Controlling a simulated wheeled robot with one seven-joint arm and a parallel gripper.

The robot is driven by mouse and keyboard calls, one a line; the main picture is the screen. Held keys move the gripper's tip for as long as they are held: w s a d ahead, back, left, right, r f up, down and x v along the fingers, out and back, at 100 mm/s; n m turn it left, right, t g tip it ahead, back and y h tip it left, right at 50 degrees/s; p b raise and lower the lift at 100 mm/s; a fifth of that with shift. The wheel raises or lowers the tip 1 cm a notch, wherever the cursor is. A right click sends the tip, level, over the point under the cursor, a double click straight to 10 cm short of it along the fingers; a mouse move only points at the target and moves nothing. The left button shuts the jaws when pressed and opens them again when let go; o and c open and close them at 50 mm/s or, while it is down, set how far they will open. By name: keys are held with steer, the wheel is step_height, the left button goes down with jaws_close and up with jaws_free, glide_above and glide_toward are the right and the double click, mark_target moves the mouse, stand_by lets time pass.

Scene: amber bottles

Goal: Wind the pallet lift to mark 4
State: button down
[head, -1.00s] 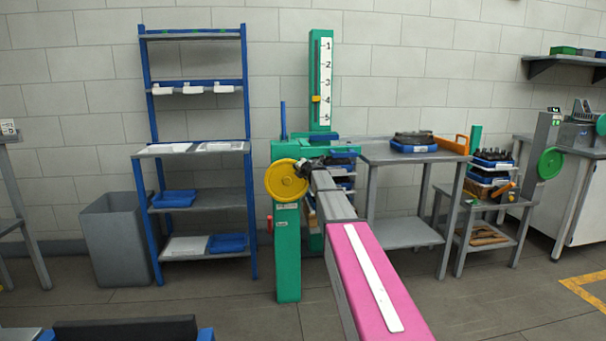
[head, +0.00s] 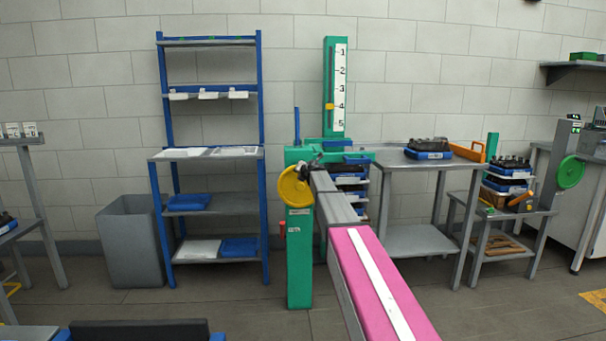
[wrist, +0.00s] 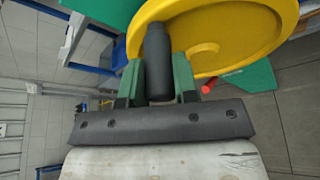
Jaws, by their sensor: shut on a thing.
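The pallet lift (head: 300,250) is a green post with a yellow handwheel (head: 290,188) on its front. Behind it stands a green mast with a white scale (head: 339,90) numbered 1 to 5. A yellow pointer (head: 331,106) on the mast is level with mark 4. In the wrist view my gripper (wrist: 159,75) has its green fingers shut on the dark grey handle (wrist: 158,62) of the yellow wheel (wrist: 225,35). In the head view my arm hides part of the lift and the gripper is small at the wheel's upper right.
A blue shelf rack (head: 210,155) and a grey bin (head: 135,245) stand left of the lift. A grey table (head: 415,165) with a tray of bottles (head: 428,148) stands right of it. A low stand (head: 500,215) with stacked crates is farther right.

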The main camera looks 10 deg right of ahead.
steer(key=shift+a, duration=0.1)
stand_by(0.3)
steer(key=c, duration=0.9)
jaws_free()
steer(key=v, duration=1)
steer(key=shift+s, duration=0.4)
